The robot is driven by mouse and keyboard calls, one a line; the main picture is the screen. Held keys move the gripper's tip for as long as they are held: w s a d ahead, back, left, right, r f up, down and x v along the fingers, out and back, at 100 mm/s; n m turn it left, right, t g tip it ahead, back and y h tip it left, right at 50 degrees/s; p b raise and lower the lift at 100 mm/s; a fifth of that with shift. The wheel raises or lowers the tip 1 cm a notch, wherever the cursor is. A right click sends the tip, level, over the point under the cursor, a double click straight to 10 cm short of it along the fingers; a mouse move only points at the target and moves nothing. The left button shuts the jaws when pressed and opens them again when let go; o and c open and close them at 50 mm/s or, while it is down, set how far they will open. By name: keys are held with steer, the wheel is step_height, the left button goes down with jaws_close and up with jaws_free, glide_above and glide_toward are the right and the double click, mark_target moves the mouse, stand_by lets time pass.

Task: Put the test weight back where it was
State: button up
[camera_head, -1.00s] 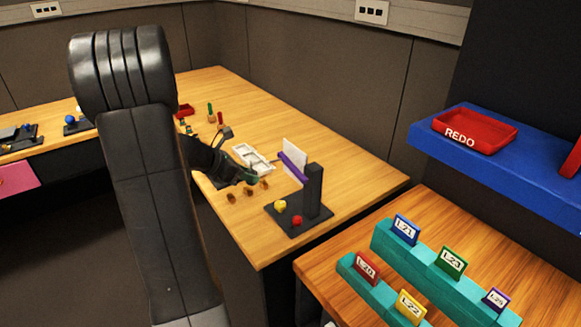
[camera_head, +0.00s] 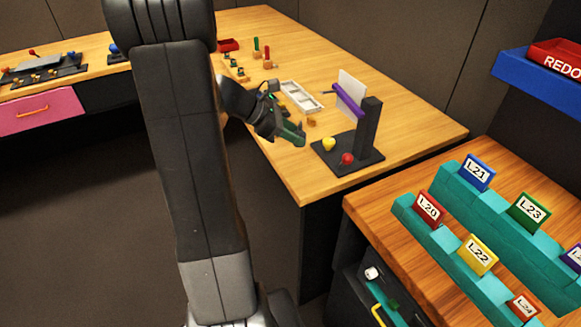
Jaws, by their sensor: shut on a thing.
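My gripper (camera_head: 288,130) is over the right part of the wooden desk, left of a black stand. Its jaws are shut on the test weight, which is mostly hidden by the dark green fingers. I cannot make out the weight's shape. A small brass-coloured piece (camera_head: 311,122) stands on the desk just beyond the fingers. Any like it nearby are hidden by my gripper.
The black stand (camera_head: 371,125) carries a purple bar (camera_head: 348,100), a white panel, a yellow knob (camera_head: 329,144) and a red knob (camera_head: 347,159). A white compartment tray (camera_head: 301,97) lies behind my gripper. Teal racks with labelled cards (camera_head: 477,173) stand at right.

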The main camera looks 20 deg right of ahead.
mark_target(294, 168)
step_height(294, 168, down, 8)
steer(key=shift+f+b, duration=0.2)
steer(key=shift+b, duration=0.25)
steer(key=shift+f, duration=0.1)
steer(key=o, duration=1)
steer(key=shift+a+r, duration=0.1)
steer(key=shift+r, duration=0.15)
steer(key=p+v, duration=0.1)
steer(key=v, duration=1)
steer(key=shift+w+a+r, duration=0.15)
steer(key=shift+a, duration=0.1)
